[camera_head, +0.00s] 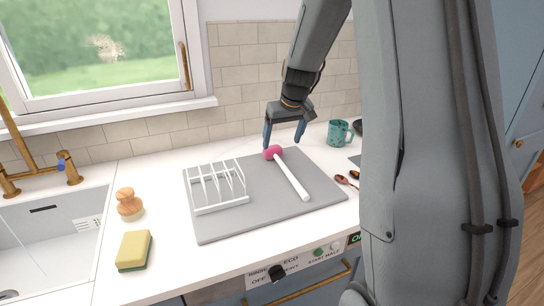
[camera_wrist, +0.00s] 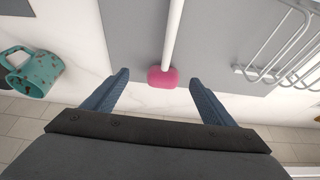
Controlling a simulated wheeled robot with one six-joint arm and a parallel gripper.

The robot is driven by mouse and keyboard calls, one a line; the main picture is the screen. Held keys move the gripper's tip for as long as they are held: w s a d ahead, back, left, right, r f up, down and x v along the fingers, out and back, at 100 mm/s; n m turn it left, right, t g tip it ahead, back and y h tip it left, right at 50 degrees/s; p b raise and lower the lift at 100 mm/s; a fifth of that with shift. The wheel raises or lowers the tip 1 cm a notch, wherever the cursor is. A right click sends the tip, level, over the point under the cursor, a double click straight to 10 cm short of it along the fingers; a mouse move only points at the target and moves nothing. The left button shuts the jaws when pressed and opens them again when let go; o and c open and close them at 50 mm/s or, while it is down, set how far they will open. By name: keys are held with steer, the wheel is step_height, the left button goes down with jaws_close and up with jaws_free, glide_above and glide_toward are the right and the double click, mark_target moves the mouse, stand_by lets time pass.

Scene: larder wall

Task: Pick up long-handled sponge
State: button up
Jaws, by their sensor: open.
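The long-handled sponge (camera_head: 291,175) lies on a grey mat (camera_head: 240,225), with a white handle and a pink head. Its pink head points to the back wall and the handle runs toward the front right. In the wrist view the pink head (camera_wrist: 162,77) lies between and just beyond my fingertips, with the white handle running away to the top edge. My gripper (camera_head: 284,146) is open and empty, above the sponge's head at the mat's back edge. Its blue fingers also show in the wrist view (camera_wrist: 159,80), one on each side of the head, apart from it.
A white wire rack (camera_head: 217,206) stands left of the sponge on the mat. A teal mug (camera_head: 338,133) and a red spoon (camera_head: 343,180) are to the right. A scrubbing brush (camera_head: 130,204) and a yellow sponge (camera_head: 134,250) lie near the sink (camera_head: 45,245). The tiled wall is close behind.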

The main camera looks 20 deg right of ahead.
mark_target(275, 153)
steer(key=shift+w+f, duration=0.15)
steer(key=shift+f, duration=0.25)
steer(key=shift+w+a+f+p, duration=0.25)
steer(key=shift+f, duration=0.2)
steer(key=shift+w+a+f+p, duration=0.2)
steer(key=shift+f, duration=0.25)
steer(key=shift+p+x, duration=0.85)
steer(key=shift+x, duration=1.35)
steer(key=shift+w, duration=0.15)
steer(key=c, duration=1.2)
steer(key=shift+o, duration=0.2)
steer(key=shift+r, duration=0.1)
